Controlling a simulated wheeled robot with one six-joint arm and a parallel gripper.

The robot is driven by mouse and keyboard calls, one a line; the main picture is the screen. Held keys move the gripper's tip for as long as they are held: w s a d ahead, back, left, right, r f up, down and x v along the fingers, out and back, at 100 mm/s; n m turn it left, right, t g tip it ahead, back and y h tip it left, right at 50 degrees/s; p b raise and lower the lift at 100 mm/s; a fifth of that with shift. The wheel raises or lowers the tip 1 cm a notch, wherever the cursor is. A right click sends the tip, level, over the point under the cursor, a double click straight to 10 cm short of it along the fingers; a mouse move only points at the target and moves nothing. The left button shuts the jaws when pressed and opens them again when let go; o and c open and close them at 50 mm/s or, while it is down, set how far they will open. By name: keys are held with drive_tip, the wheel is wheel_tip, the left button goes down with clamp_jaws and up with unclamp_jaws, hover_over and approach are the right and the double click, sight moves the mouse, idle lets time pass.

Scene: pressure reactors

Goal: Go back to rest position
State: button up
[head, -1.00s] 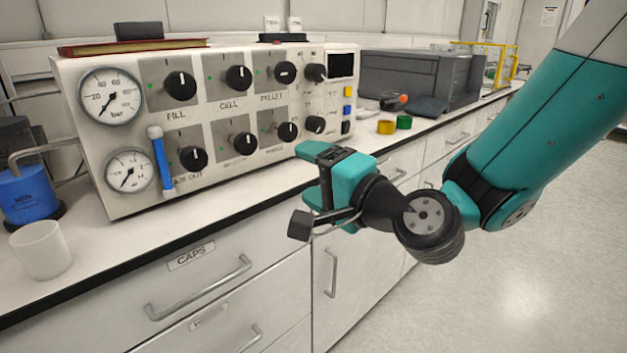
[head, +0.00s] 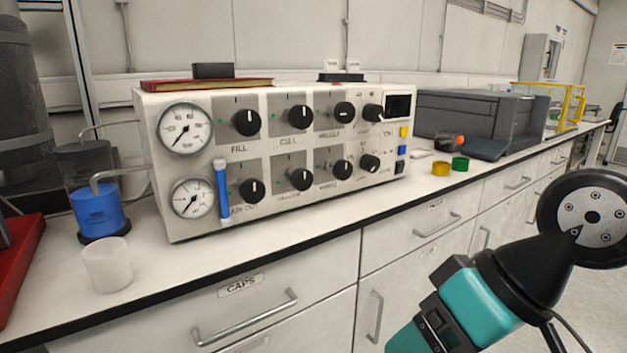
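My arm's wrist and the teal body of my gripper (head: 437,325) are at the lower right in the head view, in front of the drawers and apart from the bench. The gripper points down and to the left, and its fingertips are cut off by or hidden near the bottom edge, so I cannot see whether it is open or shut. The white control panel (head: 285,222) with black knobs and two gauges stands on the bench, with nothing of mine touching it.
A white cup (head: 107,265) and a blue liquid vessel (head: 98,210) stand on the left of the bench. Drawers (head: 410,225) line the front.

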drive_tip(key=s+d+n+g+h, duration=0.2)
drive_tip(key=s+d, duration=0.2)
wheel_tip(320, 180, up, 20)
drive_tip(key=p, duration=2)
drive_tip(key=shift+w+a+r+m, duration=0.2)
drive_tip(key=shift+a+r+m, duration=0.05)
drive_tip(key=shift+a+m, duration=0.05)
